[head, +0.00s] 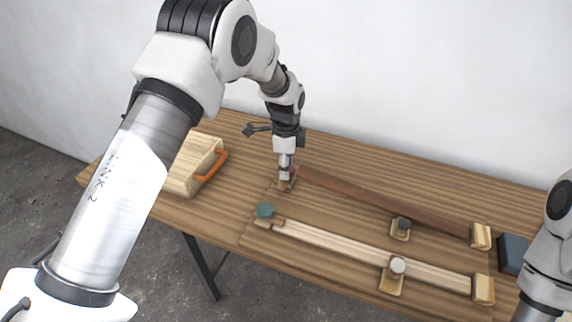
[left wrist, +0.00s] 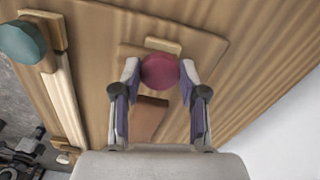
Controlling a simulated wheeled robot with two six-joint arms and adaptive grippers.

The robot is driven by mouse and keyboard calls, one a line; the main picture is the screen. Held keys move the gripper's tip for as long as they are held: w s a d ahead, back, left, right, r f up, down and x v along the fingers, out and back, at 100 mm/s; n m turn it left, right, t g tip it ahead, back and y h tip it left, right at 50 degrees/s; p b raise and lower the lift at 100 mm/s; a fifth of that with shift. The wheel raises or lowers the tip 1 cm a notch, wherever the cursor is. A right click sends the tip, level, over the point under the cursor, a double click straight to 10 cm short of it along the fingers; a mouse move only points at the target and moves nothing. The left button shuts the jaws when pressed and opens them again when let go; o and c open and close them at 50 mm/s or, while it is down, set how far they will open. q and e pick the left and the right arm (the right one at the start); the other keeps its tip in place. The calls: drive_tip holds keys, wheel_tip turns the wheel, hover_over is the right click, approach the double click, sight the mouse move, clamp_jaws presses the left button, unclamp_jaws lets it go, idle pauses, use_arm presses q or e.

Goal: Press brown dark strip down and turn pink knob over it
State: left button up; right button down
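The brown dark strip (head: 365,196) runs from my left gripper to a wooden end block (head: 480,236) on the right. Its near end also shows in the left wrist view (left wrist: 150,116) as a brown face between the fingers. The pink knob (left wrist: 159,71) sits between the fingertips of my left gripper (left wrist: 160,73), which appear to touch both its sides. In the head view this gripper (head: 288,181) points down at the strip's left end and mostly hides the knob. I cannot tell whether the strip lies fully flat. My right gripper is out of view.
A pale strip (head: 370,254) lies in front, with a teal knob (head: 265,210) at its left end and a white knob (head: 398,265) midway. A dark knob (head: 403,223) stands beside the dark strip. A wooden box with an orange handle (head: 212,166) is left; a dark block (head: 513,253) is right.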

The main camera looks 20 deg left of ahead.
use_arm(q)
drive_tip(key=shift+s+r+n+p, duration=0.1)
drive_tip(key=shift+n+p, duration=0.45)
drive_tip(key=shift+n, duration=0.15)
drive_tip(key=shift+c, duration=0.3)
drive_tip(key=shift+n, duration=0.7)
drive_tip(key=o, duration=1.1)
drive_tip(key=shift+f, duration=0.2)
drive_tip(key=shift+o, duration=0.2)
wheel_tip(320, 180, up, 12)
